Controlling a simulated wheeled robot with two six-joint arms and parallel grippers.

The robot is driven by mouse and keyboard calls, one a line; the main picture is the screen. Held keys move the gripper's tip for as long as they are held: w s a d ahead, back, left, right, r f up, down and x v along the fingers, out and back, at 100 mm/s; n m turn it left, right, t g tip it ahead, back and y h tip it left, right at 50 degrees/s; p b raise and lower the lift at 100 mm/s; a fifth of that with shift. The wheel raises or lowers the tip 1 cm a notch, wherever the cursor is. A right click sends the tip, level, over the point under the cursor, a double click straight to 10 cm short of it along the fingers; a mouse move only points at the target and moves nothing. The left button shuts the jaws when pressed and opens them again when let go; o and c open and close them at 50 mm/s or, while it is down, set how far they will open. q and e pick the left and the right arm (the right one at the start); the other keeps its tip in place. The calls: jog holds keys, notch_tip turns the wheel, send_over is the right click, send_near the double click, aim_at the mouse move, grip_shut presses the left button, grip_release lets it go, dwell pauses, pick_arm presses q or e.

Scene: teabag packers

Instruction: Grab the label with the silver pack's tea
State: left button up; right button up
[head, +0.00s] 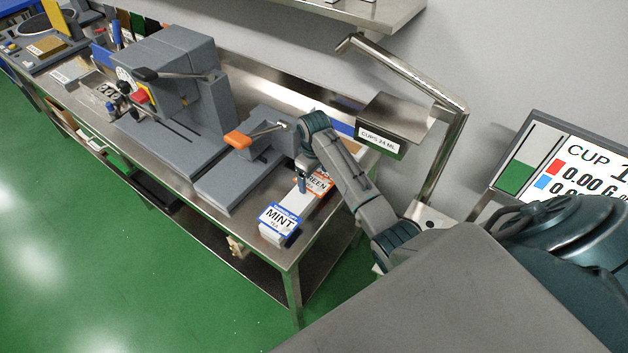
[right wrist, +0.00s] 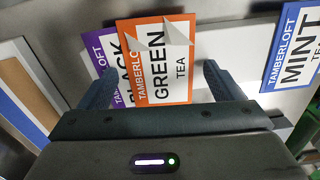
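Tea labels stand in a row on the front right of the steel bench. The blue-edged MINT label (head: 280,218) is nearest the bench end, and it also shows at the right of the right wrist view (right wrist: 298,48). The orange-edged GREEN label (head: 318,182) is behind it; in the right wrist view it (right wrist: 172,55) lies between the fingers. A purple-edged BLACK label (right wrist: 103,50) is partly hidden behind GREEN. My right gripper (right wrist: 158,80) is open, fingers apart around the GREEN label's width; in the head view it (head: 302,183) points down there. I cannot make out a silver pack. My left gripper is not in view.
A grey machine with an orange handle (head: 237,140) stands left of the labels. A larger grey machine (head: 180,80) is farther left. A steel box marked CUPS 24 ML (head: 395,118) and a bent metal pipe (head: 440,95) stand behind my right arm. A display screen (head: 565,175) is at right.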

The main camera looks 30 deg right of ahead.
jog(key=c, duration=0.8)
jog(key=shift+c, duration=0.4)
